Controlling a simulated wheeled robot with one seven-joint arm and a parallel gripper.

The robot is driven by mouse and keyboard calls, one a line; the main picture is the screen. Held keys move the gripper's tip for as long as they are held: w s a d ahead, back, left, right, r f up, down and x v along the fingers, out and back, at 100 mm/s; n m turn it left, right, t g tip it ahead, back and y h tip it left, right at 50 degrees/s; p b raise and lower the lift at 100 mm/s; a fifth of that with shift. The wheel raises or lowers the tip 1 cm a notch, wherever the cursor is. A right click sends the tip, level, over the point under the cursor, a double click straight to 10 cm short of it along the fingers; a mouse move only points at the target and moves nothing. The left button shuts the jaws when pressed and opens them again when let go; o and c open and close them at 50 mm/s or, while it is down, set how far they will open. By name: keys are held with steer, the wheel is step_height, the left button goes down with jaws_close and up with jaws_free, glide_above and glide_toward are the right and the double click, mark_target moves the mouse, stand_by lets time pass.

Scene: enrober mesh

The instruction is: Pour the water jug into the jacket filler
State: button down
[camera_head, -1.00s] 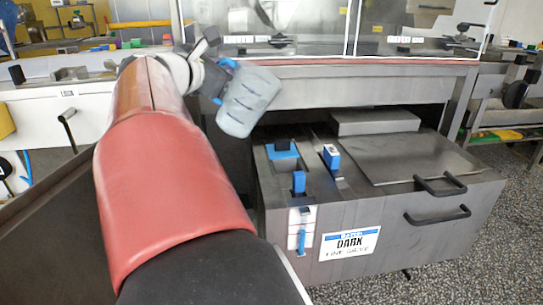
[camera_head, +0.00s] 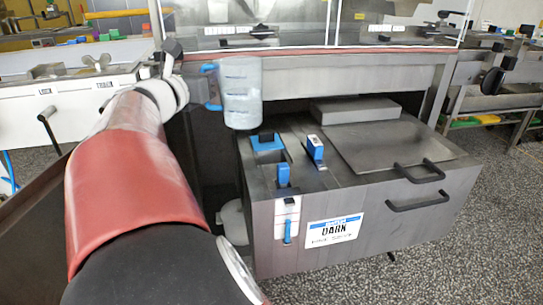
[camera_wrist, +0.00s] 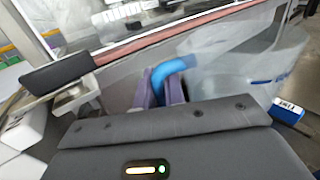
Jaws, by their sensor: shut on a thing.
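The water jug (camera_head: 241,95) is a clear, bluish vessel with dark level marks and a blue handle (camera_head: 211,87). It hangs nearly upright above the left back of the grey tank. In the wrist view, the jug (camera_wrist: 240,65) fills the right side, blurred. My gripper (camera_wrist: 160,92) is shut on the blue handle (camera_wrist: 174,68), with purple fingers around it. A blue square fitting (camera_head: 267,143) on the tank top, just below and right of the jug, looks like the jacket filler. I cannot see the water level clearly.
The grey tank (camera_head: 350,215) carries a "DARK" label and two black handles. A steel machine frame (camera_head: 330,78) runs behind. A white cabinet (camera_head: 70,105) stands at left. Speckled floor is open at right.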

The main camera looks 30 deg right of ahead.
steer(key=shift+r, duration=0.15)
step_height(320, 180, up, 5)
steer(key=p, duration=0.2)
steer(key=shift+p, duration=0.3)
steer(key=shift+s, duration=0.1)
stand_by(0.5)
